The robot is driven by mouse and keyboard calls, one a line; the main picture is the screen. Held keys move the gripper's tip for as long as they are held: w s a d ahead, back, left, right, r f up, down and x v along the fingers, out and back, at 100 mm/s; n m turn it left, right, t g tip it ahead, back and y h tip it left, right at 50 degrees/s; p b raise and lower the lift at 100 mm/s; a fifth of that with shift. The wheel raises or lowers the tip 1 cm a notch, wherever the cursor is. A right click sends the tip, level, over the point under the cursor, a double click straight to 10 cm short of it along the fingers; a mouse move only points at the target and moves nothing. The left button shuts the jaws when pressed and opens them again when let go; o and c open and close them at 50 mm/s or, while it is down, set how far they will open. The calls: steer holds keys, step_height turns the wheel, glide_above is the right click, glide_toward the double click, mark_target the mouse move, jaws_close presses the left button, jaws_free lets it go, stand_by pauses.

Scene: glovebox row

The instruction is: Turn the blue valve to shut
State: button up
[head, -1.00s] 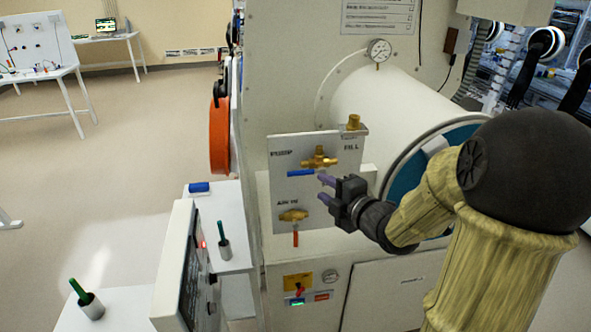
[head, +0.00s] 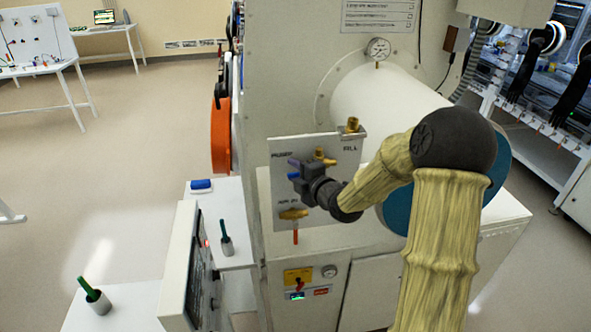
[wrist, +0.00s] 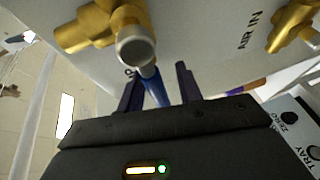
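The blue valve is a brass body (head: 324,157) on the upper part of a white panel (head: 345,190), partly covered by my gripper in the head view. In the wrist view its brass body (wrist: 90,27) is at top left, and its blue handle (wrist: 155,90) runs from under the grey stem end down between my fingers. In the head view the handle is hidden behind my gripper (head: 292,169). My gripper (wrist: 160,88) is open, its two purple fingers on either side of the handle. A gap shows between the handle and the right finger; contact on the left is unclear.
Below is a second brass valve (head: 293,214) with a red handle (head: 295,237), labelled AIR IN. A brass fitting (head: 352,125) sits above. A gauge (head: 378,49) and the large white cylinder (head: 385,105) are behind. A screen unit (head: 180,265) stands at lower left.

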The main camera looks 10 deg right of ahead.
steer(key=shift+c, duration=0.2)
jaws_close()
steer(key=shift+d, duration=0.1)
